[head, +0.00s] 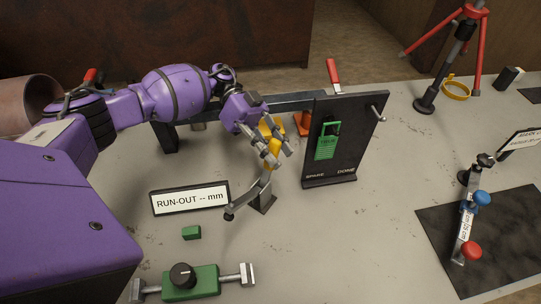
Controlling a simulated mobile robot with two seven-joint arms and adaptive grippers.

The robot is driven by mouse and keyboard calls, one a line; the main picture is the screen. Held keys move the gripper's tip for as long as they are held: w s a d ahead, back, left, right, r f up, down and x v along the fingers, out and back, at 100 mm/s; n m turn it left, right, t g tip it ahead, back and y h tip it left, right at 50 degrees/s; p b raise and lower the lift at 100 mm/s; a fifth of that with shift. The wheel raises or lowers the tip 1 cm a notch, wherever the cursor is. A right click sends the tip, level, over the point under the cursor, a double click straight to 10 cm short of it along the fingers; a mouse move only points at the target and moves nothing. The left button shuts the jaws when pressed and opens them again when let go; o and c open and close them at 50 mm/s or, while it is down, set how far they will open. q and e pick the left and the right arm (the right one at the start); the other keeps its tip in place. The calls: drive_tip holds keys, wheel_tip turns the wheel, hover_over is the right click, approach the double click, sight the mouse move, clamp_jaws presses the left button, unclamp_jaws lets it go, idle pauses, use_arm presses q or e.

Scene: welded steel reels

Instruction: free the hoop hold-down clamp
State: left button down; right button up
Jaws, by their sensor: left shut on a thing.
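The hold-down clamp (263,194) looks like the steel piece in the middle of the table. It has a dark foot, a bent arm ending in a dark round tip (229,214) at lower left, and a yellow handle (276,150) rising above. My left gripper (272,152) comes in from the upper left, pointing down, and its grey fingers are shut around the yellow handle. The fingers hide part of the handle. No hoop shows clearly under the clamp's tip. My right gripper is not in view.
A black board (345,150) with a green padlock tag (327,142) stands close to the right of my left gripper. A RUN-OUT sign (190,198), green block (191,233) and green knob device (190,282) lie nearer. A dark mat (500,250) is at right.

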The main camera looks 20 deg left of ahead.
use_arm(q)
drive_tip(key=shift+w+d+f+n+g+b, duration=0.15)
drive_tip(key=shift+w+f+n+g+b, duration=0.2)
drive_tip(key=shift+w+n+g+b, duration=0.35)
drive_tip(key=shift+w, duration=0.1)
drive_tip(key=c, duration=1.6)
unclamp_jaws()
wheel_tip(320, 180, up, 10)
drive_tip(key=shift+r, duration=0.1)
